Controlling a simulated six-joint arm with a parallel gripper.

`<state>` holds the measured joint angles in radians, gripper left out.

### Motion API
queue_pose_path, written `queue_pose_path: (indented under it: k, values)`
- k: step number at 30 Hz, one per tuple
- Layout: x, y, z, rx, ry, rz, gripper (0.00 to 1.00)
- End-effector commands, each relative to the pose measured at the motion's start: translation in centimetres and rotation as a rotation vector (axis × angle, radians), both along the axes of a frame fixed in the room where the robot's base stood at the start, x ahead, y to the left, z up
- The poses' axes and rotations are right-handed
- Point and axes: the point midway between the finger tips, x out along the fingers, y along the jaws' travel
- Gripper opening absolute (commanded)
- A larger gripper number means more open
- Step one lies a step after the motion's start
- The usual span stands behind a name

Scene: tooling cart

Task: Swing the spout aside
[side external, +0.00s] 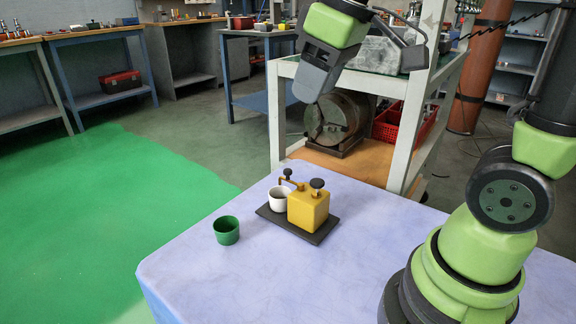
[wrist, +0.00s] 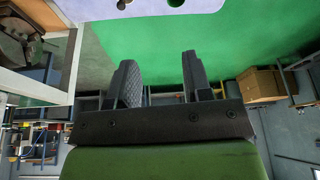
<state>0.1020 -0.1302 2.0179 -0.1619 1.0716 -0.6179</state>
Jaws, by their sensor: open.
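A yellow box-shaped dispenser (side external: 308,208) with a black knob (side external: 317,183) on top stands on a dark base plate (side external: 272,217) on the table. A thin brass-coloured spout (side external: 291,182) with a second black knob (side external: 287,173) reaches left from the box, over a white cup (side external: 279,200). A green cup (side external: 227,231) stands on the table left of the plate. My gripper (side external: 303,95) is high above and behind the dispenser, touching nothing. In the wrist view its two fingers (wrist: 158,62) are apart with nothing between them; the spout cannot be made out there.
The lavender tabletop (side external: 190,276) is clear at the front and left. A white-framed cart (side external: 397,145) stands close behind the table, with a round metal chuck (side external: 335,118) and a red basket (side external: 388,124). Workbenches line the back.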

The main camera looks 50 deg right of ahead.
Motion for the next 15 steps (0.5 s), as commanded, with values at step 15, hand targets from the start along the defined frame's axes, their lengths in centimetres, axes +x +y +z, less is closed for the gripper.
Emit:
queue_pose_path:
  k: [15]
  values:
    - [10.1,-6.8,-10.0,-0.170,0.306,0.582,0.46]
